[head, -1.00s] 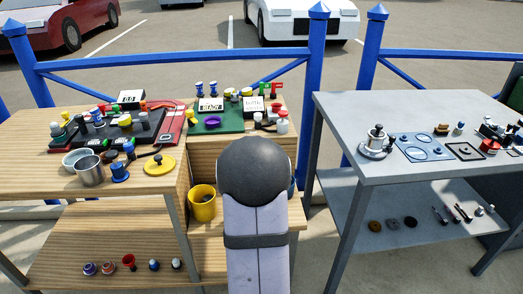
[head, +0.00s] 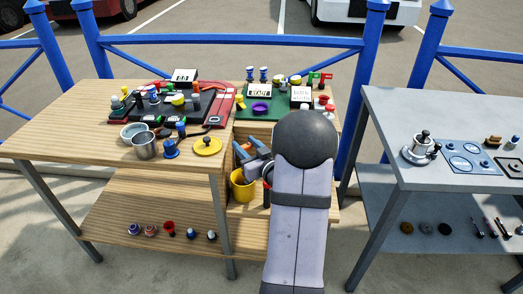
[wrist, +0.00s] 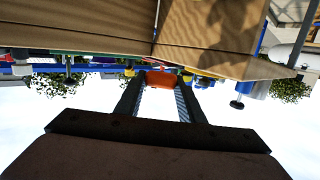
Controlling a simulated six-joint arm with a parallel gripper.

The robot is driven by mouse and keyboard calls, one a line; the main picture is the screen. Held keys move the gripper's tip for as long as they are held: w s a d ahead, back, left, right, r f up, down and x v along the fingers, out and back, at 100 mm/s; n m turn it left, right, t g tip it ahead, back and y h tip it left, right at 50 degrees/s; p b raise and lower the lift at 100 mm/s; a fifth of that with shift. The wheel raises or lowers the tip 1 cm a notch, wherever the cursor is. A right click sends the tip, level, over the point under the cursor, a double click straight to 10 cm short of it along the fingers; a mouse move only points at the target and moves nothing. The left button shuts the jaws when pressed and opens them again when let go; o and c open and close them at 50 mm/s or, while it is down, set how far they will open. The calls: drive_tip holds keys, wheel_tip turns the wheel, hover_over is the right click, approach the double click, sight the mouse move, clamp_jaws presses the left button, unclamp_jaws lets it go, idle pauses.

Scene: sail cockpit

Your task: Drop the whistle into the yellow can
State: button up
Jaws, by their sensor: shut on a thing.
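The yellow can (head: 238,188) stands upright on the lower wooden level, just right of the front table's right leg. My gripper (head: 246,151) is above the can and close to its rim, partly hidden by my arm. In the wrist view my gripper (wrist: 160,82) has its two dark fingers closed on an orange-red piece (wrist: 162,77), which I take to be the whistle. Its full shape cannot be told there. I cannot make out the can in the wrist view, nor tell whether the whistle is over the opening.
The wooden table (head: 75,140) edge is left of the gripper, with a metal cup (head: 145,147) and a yellow lid (head: 207,146) on it. A green board (head: 262,113) lies behind. A grey table (head: 385,135) stands right. Small pieces line the low shelf.

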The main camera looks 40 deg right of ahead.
idle(0.3)
drive_tip(key=shift+f+b, duration=2.5)
drive_tip(key=shift+f, duration=0.4)
drive_tip(key=o, duration=1.1)
drive_tip(key=v, duration=0.7)
drive_tip(key=shift+s, duration=0.15)
